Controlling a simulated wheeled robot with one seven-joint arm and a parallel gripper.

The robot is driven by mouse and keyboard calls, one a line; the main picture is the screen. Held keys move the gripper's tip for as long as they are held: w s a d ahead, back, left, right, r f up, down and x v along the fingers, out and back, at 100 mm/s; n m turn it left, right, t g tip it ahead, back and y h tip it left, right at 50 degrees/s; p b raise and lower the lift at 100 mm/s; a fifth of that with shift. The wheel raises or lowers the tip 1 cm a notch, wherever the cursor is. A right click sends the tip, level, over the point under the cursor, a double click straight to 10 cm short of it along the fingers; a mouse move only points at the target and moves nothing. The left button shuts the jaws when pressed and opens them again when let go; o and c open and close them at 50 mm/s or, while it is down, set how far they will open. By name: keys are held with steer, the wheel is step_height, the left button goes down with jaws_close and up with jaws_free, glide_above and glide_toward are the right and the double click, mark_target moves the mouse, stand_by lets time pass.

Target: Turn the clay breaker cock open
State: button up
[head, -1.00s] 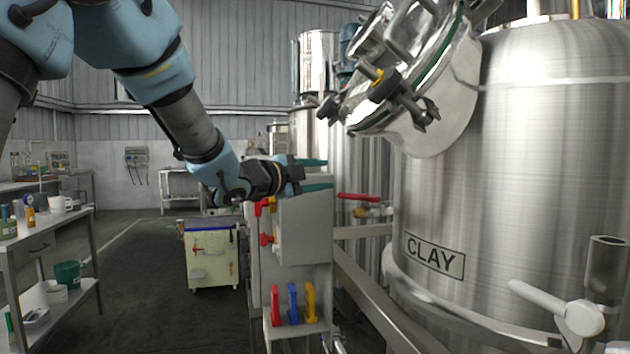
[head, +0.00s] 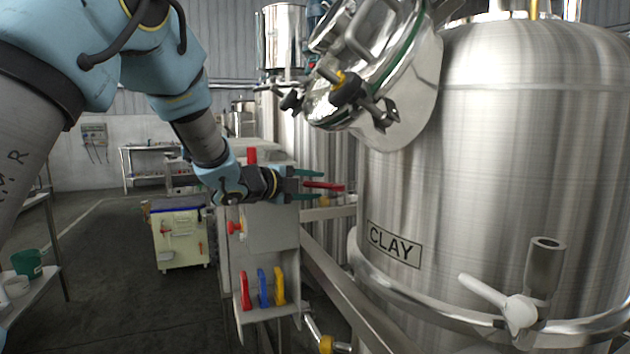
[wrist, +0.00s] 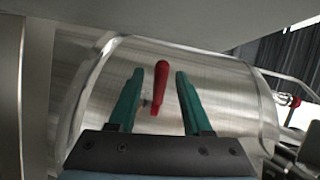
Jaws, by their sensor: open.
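A red lever handle (head: 325,186) sticks out in front of the steel tank wall, left of the CLAY plate (head: 394,244). I cannot tell from a label that it is the clay breaker cock. My gripper (head: 316,187) is open, with its green fingers above and below the lever in the head view. In the wrist view the red handle (wrist: 160,88) lies between the two spread fingers (wrist: 157,96), nearer the left one, with a gap to the right one. The lever's pivot is hidden. The clay tank (head: 500,160) stands at the right.
A white-handled valve (head: 505,300) sits low on the clay tank. A grey cabinet (head: 272,228) with red, blue and yellow handles stands below my gripper. A steel rail (head: 335,270) runs beside the tank.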

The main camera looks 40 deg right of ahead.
steer(key=shift+d, duration=0.4)
steer(key=shift+c, duration=0.4)
steer(key=shift+f, duration=0.1)
jaws_close()
stand_by(0.7)
